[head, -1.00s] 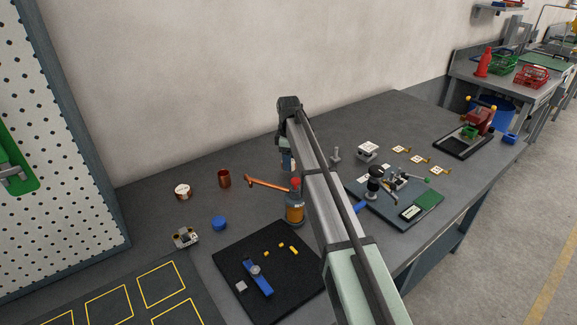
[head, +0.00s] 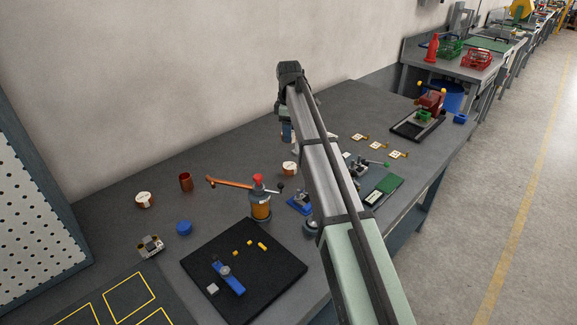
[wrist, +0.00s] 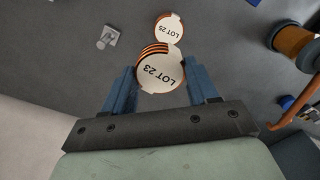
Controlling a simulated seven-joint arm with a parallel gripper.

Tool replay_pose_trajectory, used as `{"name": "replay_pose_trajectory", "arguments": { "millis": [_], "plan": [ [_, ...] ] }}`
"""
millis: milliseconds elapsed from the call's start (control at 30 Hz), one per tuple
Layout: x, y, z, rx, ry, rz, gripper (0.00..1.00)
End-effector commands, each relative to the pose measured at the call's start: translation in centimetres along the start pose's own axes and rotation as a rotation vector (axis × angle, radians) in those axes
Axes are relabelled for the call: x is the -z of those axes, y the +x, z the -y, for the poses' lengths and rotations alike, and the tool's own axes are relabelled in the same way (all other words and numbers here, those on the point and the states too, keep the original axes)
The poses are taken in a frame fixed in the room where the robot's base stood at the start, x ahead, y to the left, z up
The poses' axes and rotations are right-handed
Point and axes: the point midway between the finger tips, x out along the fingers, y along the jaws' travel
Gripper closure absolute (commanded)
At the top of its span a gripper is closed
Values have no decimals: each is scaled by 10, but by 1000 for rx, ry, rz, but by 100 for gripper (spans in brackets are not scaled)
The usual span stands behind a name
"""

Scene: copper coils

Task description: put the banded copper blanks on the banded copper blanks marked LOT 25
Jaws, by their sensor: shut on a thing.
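The banded copper blanks marked LOT 23 (wrist: 160,73) are between the blue fingers of my gripper (wrist: 161,84), which is shut on them. Their white label faces the wrist camera and copper edges show at one side. The banded copper blanks marked LOT 25 (wrist: 169,29) lie just beyond, partly overlapped by LOT 23 in the wrist view. I cannot tell whether the two touch. In the head view, my gripper (head: 287,132) is largely behind my arm, just past a white-topped copper piece (head: 290,168) that seems to be LOT 25. The held blanks are not distinguishable there.
An orange post with a copper lever (head: 260,205) stands left of my arm and shows at the wrist view's right (wrist: 293,40). A copper cup (head: 186,182) and another white-topped piece (head: 145,200) are farther left. A small grey bracket (wrist: 108,38) stands nearby.

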Motion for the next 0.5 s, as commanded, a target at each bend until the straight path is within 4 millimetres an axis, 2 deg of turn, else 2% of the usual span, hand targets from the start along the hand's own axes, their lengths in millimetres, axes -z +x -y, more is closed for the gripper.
{"name": "replay_pose_trajectory", "arguments": {
  "millis": [67,333,500],
  "plan": [
    [-5,-2,11,7,-44,2,78],
    [-6,1,14,25,-156,7,78],
    [-6,17,16,27,-168,8,78]
  ]
}}
